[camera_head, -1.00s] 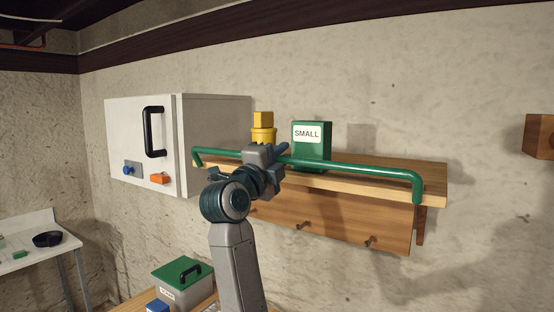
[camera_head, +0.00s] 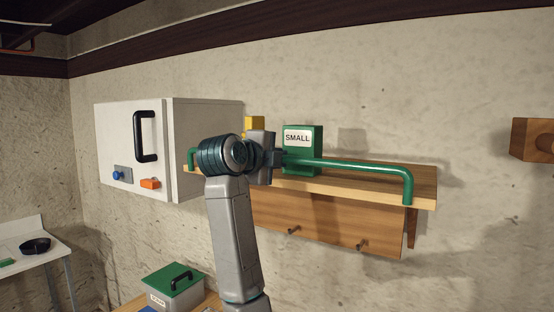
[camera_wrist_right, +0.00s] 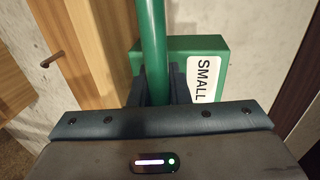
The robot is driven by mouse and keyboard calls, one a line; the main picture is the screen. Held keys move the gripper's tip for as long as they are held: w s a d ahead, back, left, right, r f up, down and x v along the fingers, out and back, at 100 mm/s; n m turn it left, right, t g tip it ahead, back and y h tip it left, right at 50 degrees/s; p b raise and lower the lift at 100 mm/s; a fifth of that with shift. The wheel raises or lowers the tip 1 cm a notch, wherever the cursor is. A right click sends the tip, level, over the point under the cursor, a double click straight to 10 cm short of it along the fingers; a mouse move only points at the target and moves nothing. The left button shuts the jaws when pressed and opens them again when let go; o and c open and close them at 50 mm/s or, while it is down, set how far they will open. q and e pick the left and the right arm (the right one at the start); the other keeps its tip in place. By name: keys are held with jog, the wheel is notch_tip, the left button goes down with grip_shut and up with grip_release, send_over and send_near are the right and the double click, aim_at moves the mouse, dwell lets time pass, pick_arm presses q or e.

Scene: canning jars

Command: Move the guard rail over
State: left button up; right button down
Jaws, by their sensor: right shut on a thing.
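The guard rail (camera_head: 350,167) is a green bar with bent-down ends, running along the front of a wooden shelf. My right gripper (camera_head: 279,158) is shut on it near its middle, just in front of the green box marked SMALL (camera_head: 299,165). In the right wrist view the rail (camera_wrist_right: 153,35) runs down between the dark fingers of the gripper (camera_wrist_right: 157,88), with the green box (camera_wrist_right: 178,52) close behind. My arm hides part of the rail's left half. My left gripper is not in view.
A yellow object (camera_head: 255,122) stands on the shelf (camera_head: 422,181), partly hidden by my wrist. A white cabinet (camera_head: 205,145) with a black handle is close by on the left. A green-lidded box (camera_head: 172,280) sits below.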

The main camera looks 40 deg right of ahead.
jog(key=c, duration=1.4)
grip_release()
jog(key=shift+d, duration=0.1)
jog(key=shift+s+a+f, duration=0.1)
jog(key=shift+a, duration=0.15)
jog(key=b+v, duration=0.5)
jog(key=v, duration=0.5)
jog(key=shift+a+r+b, duration=0.1)
jog(key=shift+r+b, duration=0.1)
jog(key=shift+b, duration=0.2)
